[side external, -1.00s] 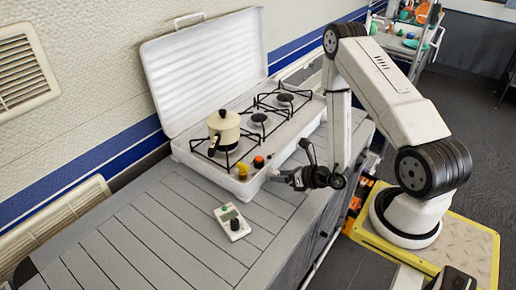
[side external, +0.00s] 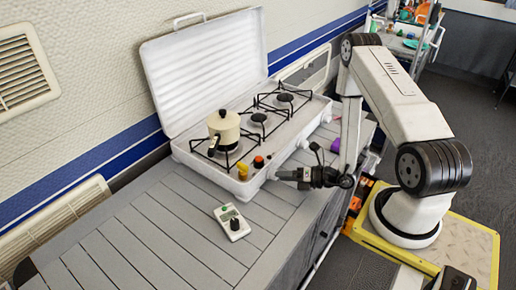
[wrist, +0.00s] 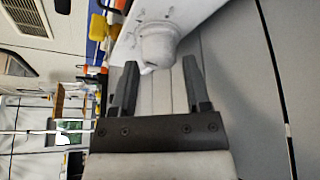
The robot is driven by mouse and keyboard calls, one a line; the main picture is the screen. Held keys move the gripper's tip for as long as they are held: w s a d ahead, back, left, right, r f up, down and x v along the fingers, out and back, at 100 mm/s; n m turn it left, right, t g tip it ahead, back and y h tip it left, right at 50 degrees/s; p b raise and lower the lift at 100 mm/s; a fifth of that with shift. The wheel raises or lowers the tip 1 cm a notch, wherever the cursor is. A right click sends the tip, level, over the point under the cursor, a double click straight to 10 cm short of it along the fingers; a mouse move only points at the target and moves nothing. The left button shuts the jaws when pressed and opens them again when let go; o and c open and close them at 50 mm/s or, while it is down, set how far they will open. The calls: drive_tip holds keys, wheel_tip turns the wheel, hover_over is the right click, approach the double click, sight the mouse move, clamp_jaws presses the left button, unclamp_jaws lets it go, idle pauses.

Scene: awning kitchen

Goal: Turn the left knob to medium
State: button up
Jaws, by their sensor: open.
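The white stove (side external: 205,165) stands open on the grey counter, with a yellow knob-like piece (side external: 242,170) and an orange one with a dark top (side external: 258,162) near its left end. White round knobs show on its front side, one near the middle (side external: 304,143). In the wrist view a white rounded knob (wrist: 157,45) sticks out ahead of my gripper (wrist: 160,82), roughly between the finger lines and just beyond the tips. My gripper (side external: 280,175) is open and empty, apart from the stove's front left part. Any knob marking is not readable.
A small white device with a dark dial (side external: 232,222) lies on the counter at front. A purple item (side external: 335,145) lies right of my gripper. The counter's left part is clear.

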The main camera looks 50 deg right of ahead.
drive_tip(key=shift+v, duration=3.35)
drive_tip(key=shift+w+a+r+n+g+y, duration=0.1)
drive_tip(key=shift+a+r+n+g+y, duration=0.2)
drive_tip(key=shift+a+n+y, duration=0.3)
drive_tip(key=shift+a+r+n+g+y, duration=0.25)
drive_tip(key=shift+a+n, duration=0.25)
drive_tip(key=shift+n, duration=0.3)
drive_tip(key=a+r+n+g+y, duration=0.1)
drive_tip(key=a+n, duration=0.1)
drive_tip(key=a+r+n+g+y, duration=0.1)
drive_tip(key=n+g, duration=0.1)
drive_tip(key=n, duration=0.1)
drive_tip(key=a+r+n+g+y, duration=0.1)
drive_tip(key=a+n+g+y, duration=0.1)
drive_tip(key=n, duration=0.1)
drive_tip(key=shift+s+a+g, duration=0.25)
drive_tip(key=shift+s+a, duration=0.05)
drive_tip(key=shift+s, duration=0.1)
drive_tip(key=s+a+r+n+g+h, duration=0.25)
drive_tip(key=n+g, duration=0.25)
drive_tip(key=n, duration=0.4)
drive_tip(key=s+a+r+n+g+h, duration=0.1)
drive_tip(key=n+g+h, duration=0.3)
drive_tip(key=n, duration=0.6)
drive_tip(key=w+r+n+t+h, duration=0.4)
drive_tip(key=r+n, duration=0.4)
drive_tip(key=n, duration=0.5)
drive_tip(key=shift+w+a+h, duration=0.5)
drive_tip(key=shift+w, duration=0.55)
